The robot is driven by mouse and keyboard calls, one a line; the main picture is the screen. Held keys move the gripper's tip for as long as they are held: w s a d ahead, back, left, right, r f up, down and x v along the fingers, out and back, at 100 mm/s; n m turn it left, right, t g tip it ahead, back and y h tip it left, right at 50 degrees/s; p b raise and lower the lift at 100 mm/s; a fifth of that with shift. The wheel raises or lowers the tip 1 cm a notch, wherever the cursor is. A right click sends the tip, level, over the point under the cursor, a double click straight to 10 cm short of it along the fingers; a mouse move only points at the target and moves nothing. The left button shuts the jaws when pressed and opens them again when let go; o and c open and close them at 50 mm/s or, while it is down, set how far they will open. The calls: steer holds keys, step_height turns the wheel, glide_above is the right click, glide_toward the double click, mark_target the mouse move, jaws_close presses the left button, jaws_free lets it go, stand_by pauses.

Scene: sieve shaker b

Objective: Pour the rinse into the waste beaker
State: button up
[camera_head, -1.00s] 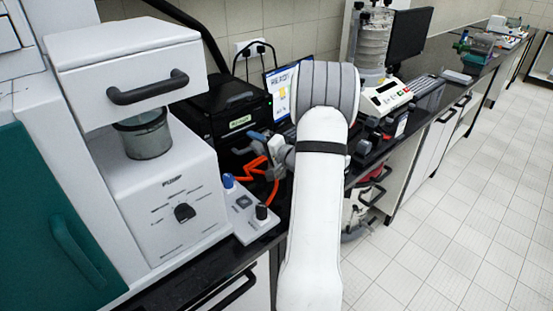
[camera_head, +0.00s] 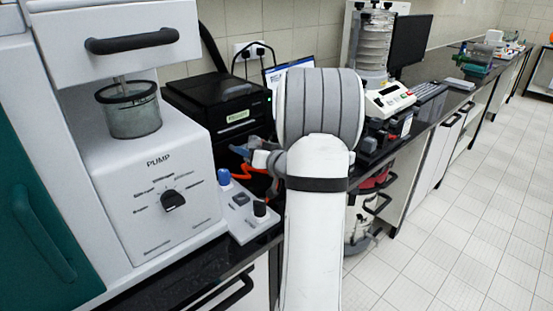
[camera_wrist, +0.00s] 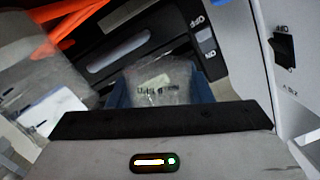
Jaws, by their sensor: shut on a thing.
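My gripper (camera_wrist: 160,84) shows in the wrist view with its two blue fingers on either side of a clear container (camera_wrist: 163,78) with dark lettering, and it is shut on it. Its contents cannot be made out. In the head view my gripper (camera_head: 262,155) is mostly hidden behind my arm, beside the black box-shaped machine, and the held container cannot be told apart there. A clear glass vessel (camera_head: 134,118) with a dark rim sits on the white pump unit (camera_head: 165,185) at left. I cannot tell whether it is the waste beaker.
A black machine (camera_head: 215,103) stands behind my gripper. A small switch panel (camera_head: 240,212) with blue and black knobs is at the bench edge. Orange parts (camera_wrist: 68,25) lie near my gripper. A sieve stack (camera_head: 373,45) stands farther right. The tiled floor (camera_head: 460,220) is open.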

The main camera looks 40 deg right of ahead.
steer(key=shift+a+f+n+b, duration=0.35)
steer(key=shift+f+n+b, duration=0.05)
steer(key=shift+b, duration=0.1)
steer(key=shift+a+r+n+b, duration=0.5)
steer(key=shift+a+n+b, duration=0.1)
steer(key=shift+n+b, duration=0.25)
steer(key=shift+a+f+n+h+b, duration=0.25)
steer(key=shift+n+h+b, duration=0.25)
steer(key=shift+b, duration=0.4)
steer(key=shift+a+r+n, duration=0.15)
steer(key=shift+n, duration=0.1)
step_height(320, 180, up, 6)
steer(key=p, duration=0.5)
steer(key=shift+r, duration=0.1)
